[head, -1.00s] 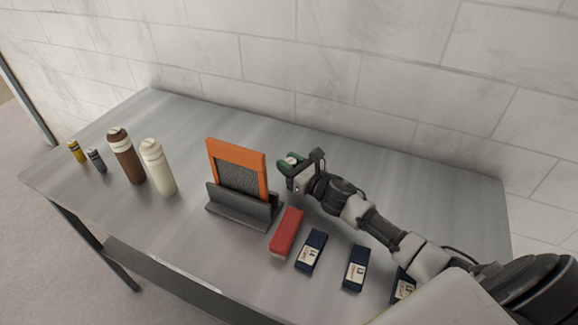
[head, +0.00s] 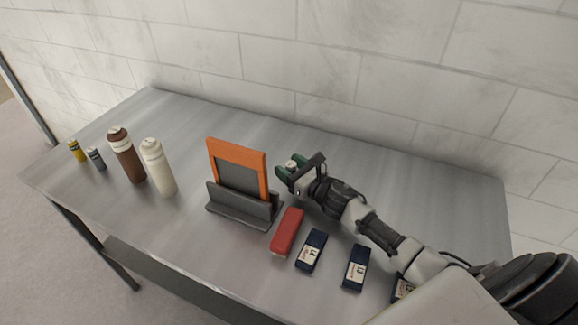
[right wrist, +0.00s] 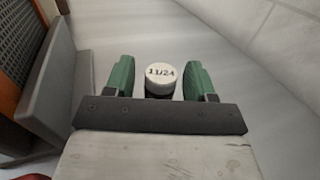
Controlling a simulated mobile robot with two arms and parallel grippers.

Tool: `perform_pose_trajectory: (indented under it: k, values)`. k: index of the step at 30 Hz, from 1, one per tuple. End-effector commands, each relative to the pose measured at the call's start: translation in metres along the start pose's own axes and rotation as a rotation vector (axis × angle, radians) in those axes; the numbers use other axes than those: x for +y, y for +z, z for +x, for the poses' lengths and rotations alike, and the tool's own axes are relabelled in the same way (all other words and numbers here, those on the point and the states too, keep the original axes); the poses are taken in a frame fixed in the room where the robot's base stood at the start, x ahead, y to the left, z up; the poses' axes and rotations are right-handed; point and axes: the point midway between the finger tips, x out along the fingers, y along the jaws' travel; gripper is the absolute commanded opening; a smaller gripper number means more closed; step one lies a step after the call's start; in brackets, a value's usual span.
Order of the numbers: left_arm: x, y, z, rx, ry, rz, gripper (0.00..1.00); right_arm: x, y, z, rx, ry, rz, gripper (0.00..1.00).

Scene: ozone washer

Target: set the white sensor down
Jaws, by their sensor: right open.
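The white sensor (right wrist: 160,77) shows in the right wrist view as a round white top marked "11/24" on a dark lower body. In the head view (head: 291,165) it is small and partly hidden by my right gripper. My right gripper (right wrist: 158,72) has green fingers, one on each side of the sensor. The fingers are open, with a visible gap on both sides of it. The sensor appears upright on the metal table (head: 365,165), though its base is hidden. My left gripper is not in view.
An orange-framed filter panel (head: 237,150) stands in a grey holder (head: 225,208) left of my gripper. A red block (head: 287,233) and dark labelled blocks (head: 311,251) lie nearer. Brown (head: 126,156) and white (head: 157,167) bottles stand left. The table toward the wall is clear.

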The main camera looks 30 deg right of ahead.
Motion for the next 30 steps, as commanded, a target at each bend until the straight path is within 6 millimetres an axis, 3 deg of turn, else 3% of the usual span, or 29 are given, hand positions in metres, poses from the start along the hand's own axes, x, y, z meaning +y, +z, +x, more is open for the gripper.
perform_pose_trajectory:
  k: [13, 30]
  values:
    - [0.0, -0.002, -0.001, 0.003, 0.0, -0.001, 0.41, 0.0, -0.001, -0.065, 0.003, 0.0, 0.001, 0.55]
    - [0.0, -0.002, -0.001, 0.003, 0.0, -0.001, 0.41, 0.0, 0.0, -0.071, 0.001, 0.0, 0.0, 0.55]
